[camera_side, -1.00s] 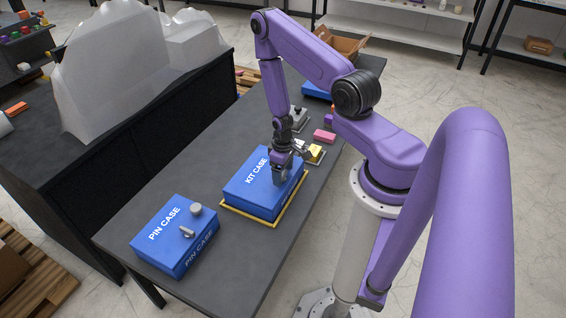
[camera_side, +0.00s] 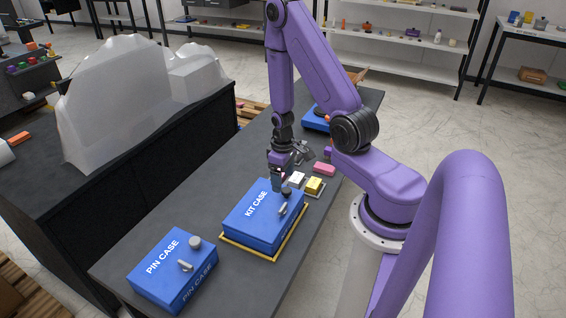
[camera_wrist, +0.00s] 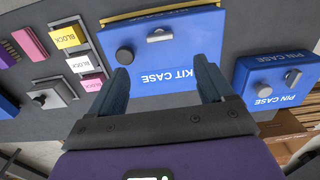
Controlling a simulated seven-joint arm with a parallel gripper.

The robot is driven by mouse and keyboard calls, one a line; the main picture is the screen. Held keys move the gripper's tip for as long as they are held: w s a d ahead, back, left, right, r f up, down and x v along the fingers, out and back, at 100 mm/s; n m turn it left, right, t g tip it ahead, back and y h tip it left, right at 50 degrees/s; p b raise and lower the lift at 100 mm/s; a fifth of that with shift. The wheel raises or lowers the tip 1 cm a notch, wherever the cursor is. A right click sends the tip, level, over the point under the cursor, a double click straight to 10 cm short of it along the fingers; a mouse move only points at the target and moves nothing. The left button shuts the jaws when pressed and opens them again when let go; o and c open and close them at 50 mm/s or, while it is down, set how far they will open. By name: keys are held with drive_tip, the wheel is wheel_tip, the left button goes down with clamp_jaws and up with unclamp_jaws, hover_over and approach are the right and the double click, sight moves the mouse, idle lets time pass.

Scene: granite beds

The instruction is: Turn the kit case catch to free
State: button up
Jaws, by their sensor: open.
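The blue kit case (camera_side: 250,222), with white lettering on its lid, rests on a yellow-edged base. Its catch, a small grey lever (camera_side: 283,209), is uncovered on the lid near the front edge and lies roughly along that edge. A round grey knob (camera_side: 287,191) stands beside it. The wrist view also shows the catch lever (camera_wrist: 160,35) and knob (camera_wrist: 124,56). My gripper (camera_side: 279,184) is above the far end of the case, open, with nothing between its fingers. In the wrist view, the lever is beyond my fingertips (camera_wrist: 162,70), apart from them.
A blue pin case (camera_side: 160,275) with a similar knob and lever stands at the near end of the table. Yellow (camera_side: 314,186) and white (camera_side: 297,179) blocks and a pink piece (camera_side: 324,169) lie behind the kit case. The table left of it is clear.

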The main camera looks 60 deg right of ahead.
drive_tip(key=shift+r, duration=2.55)
drive_tip(key=s+a+r+n, duration=0.2)
drive_tip(key=a+r+n, duration=0.65)
drive_tip(key=a, duration=0.65)
drive_tip(key=s+a+r+n, duration=0.4)
drive_tip(key=s+r, duration=0.5)
drive_tip(key=s, duration=0.5)
drive_tip(key=shift+a, duration=1.15)
